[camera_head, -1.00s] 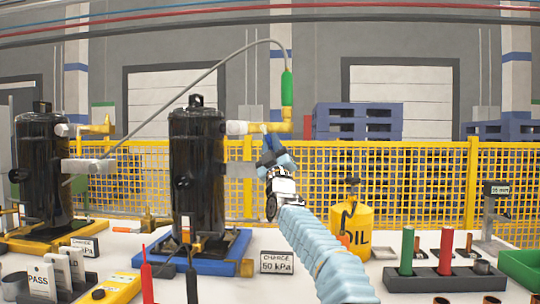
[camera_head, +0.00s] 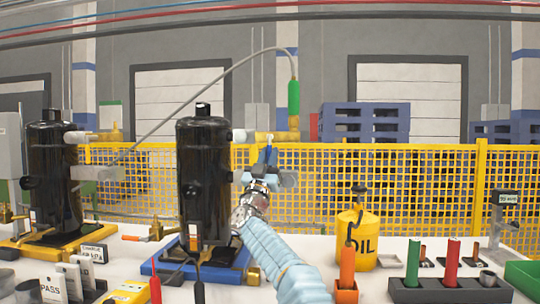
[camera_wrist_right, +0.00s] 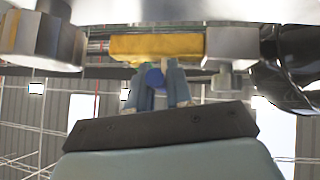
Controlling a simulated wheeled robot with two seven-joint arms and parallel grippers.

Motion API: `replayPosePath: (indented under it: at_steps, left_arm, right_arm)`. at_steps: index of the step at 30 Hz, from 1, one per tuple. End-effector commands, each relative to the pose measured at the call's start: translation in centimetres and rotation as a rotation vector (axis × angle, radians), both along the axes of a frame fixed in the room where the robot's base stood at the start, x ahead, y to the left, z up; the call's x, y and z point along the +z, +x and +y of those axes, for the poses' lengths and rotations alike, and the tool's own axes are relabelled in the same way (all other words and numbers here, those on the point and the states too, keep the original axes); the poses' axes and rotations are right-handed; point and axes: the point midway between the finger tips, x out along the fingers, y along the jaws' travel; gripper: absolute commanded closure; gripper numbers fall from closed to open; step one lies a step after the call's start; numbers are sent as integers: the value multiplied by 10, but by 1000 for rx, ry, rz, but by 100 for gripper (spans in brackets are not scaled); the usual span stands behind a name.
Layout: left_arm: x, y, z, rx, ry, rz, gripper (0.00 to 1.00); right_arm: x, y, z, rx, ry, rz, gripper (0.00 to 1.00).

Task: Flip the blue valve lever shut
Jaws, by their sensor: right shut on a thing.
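The brass valve body (camera_head: 277,137) is yellow and sticks out to the right of the middle black compressor tank (camera_head: 203,170). It also shows at the top of the right wrist view (camera_wrist_right: 155,46). My right gripper (camera_head: 268,156) is directly below this valve, fingers pointing up. In the right wrist view its two blue-grey fingers (camera_wrist_right: 155,84) are shut on the blue valve lever (camera_wrist_right: 155,78), whose rounded end shows between them just under the brass body. In the head view I cannot tell the lever from the bluish fingers. My left gripper is not in view.
A green-handled hose (camera_head: 293,97) rises from the valve's right end. A second black tank (camera_head: 53,170) stands at left. A yellow oil can (camera_head: 357,236) and a rack (camera_head: 450,289) with red and green cylinders stand to the right. A yellow mesh fence (camera_head: 420,190) runs behind.

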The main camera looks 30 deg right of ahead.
Motion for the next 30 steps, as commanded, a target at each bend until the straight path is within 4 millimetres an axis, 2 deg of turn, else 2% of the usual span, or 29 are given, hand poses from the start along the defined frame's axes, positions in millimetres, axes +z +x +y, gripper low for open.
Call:
replayPosePath:
  at_steps: [9,10,14,23,26,30]
  left_arm:
    - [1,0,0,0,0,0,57]
    - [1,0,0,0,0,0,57]
    - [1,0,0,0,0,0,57]
    - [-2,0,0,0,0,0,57]
    - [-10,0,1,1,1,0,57]
    - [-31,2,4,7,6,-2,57]
  right_arm:
    - [2,-1,0,3,0,-2,100]
    - [2,-1,0,2,0,-1,79]
    - [2,-1,0,2,0,-1,61]
    - [-1,-1,1,1,0,0,61]
    - [-9,-5,5,3,0,0,61]
    - [-28,-17,17,4,0,-1,61]
